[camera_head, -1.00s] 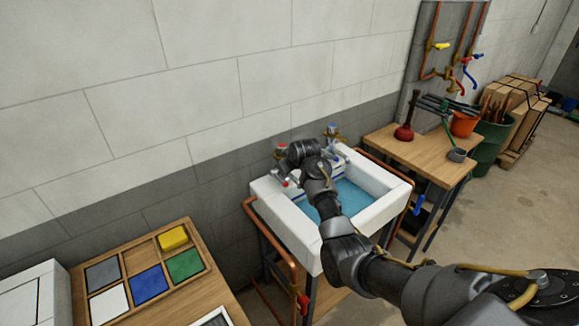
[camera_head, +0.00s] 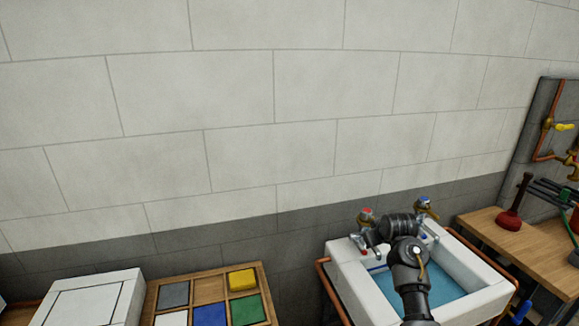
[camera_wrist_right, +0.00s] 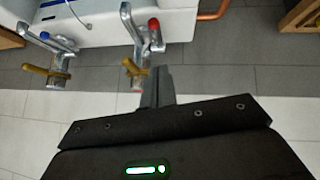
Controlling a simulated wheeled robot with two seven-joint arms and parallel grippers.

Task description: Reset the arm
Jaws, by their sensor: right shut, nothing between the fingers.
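My right arm reaches over the white sink (camera_head: 352,288), which holds blue water. Its gripper (camera_head: 362,241) is at the back left of the sink, close to the red-marked tap (camera_head: 366,217); the fingers are small and partly hidden in the head view. In the right wrist view the fingers (camera_wrist_right: 158,78) are together with nothing between them, beside the red-marked tap (camera_wrist_right: 136,68). I cannot tell whether they touch it. The blue-marked tap (camera_wrist_right: 52,68) is farther left there, and at the back right of the sink in the head view (camera_head: 424,205). My left gripper is not in view.
A wooden table (camera_head: 490,224) with a red plunger (camera_head: 511,218) stands right of the sink. A block wall is close behind.

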